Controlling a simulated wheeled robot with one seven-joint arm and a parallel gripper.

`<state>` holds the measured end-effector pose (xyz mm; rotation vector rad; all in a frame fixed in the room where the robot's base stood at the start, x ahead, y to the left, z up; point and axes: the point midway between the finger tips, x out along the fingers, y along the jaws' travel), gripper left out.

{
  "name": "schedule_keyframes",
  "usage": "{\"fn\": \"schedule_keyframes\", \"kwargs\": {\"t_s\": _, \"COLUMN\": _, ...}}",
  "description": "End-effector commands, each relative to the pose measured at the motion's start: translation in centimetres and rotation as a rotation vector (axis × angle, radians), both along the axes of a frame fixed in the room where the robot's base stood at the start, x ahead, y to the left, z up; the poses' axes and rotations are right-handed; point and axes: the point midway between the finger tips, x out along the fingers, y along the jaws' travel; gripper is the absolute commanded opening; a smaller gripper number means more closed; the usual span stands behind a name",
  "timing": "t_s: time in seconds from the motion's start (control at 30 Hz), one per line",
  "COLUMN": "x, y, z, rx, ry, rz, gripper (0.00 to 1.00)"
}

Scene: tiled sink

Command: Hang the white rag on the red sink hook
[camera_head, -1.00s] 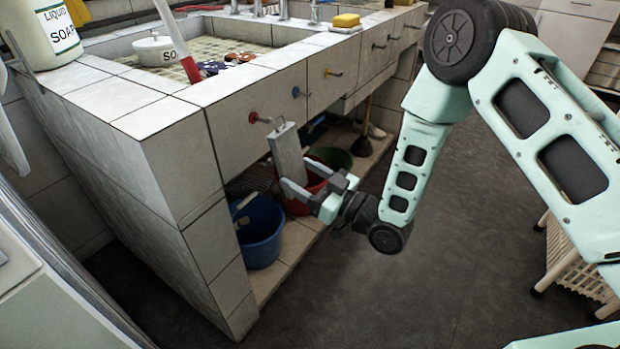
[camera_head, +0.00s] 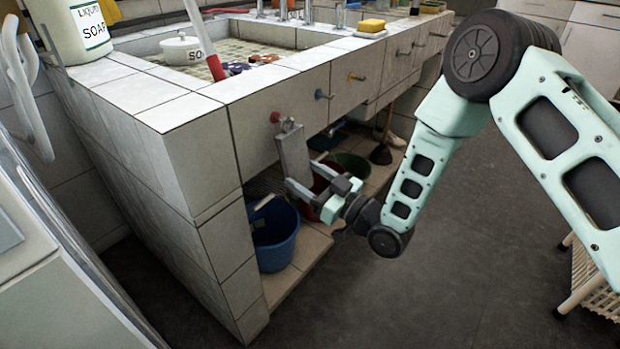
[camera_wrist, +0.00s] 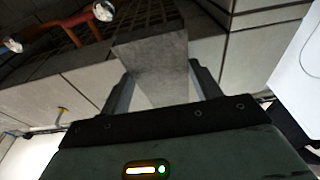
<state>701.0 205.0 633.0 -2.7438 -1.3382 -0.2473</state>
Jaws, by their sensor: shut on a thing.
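The white rag (camera_head: 294,156), greyish and flat, hangs upright in front of the sink's tiled front. My gripper (camera_head: 303,176) is shut on its lower part, coming from the right. The red hook (camera_head: 275,117) sticks out of the front near the left corner. The rag's top end, with a small loop, is right at the hook's outer tip. I cannot tell whether the loop is around the hook or just beside it. In the wrist view, the rag (camera_wrist: 152,60) stands between my gripper's fingers (camera_wrist: 160,90).
A blue hook (camera_head: 320,94) and a yellow hook (camera_head: 351,76) are farther along the front. A blue bucket (camera_head: 274,235) and a red bucket (camera_head: 322,190) stand on the low shelf below. A plunger (camera_head: 381,153) stands farther back.

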Motion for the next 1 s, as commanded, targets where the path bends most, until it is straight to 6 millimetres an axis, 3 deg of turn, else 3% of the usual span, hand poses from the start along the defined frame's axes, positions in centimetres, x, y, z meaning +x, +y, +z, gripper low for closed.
{"fn": "schedule_keyframes", "kwargs": {"t_s": 0.47, "x": 0.01, "y": -0.01, "z": 0.05, "rx": 0.001, "ry": -0.001, "rz": 0.0, "gripper": 0.4}}
{"fn": "schedule_keyframes", "kwargs": {"t_s": 0.5, "x": 0.01, "y": -0.01, "z": 0.05, "rx": 0.001, "ry": -0.001, "rz": 0.0, "gripper": 0.66}}
{"fn": "schedule_keyframes", "kwargs": {"t_s": 0.6, "x": 0.0, "y": -0.01, "z": 0.04, "rx": 0.001, "ry": -0.001, "rz": 0.0, "gripper": 0.88}}
{"fn": "schedule_keyframes", "kwargs": {"t_s": 1.0, "x": -0.53, "y": -0.73, "z": -0.14, "rx": 0.0, "ry": 0.001, "rz": 0.0, "gripper": 0.88}}
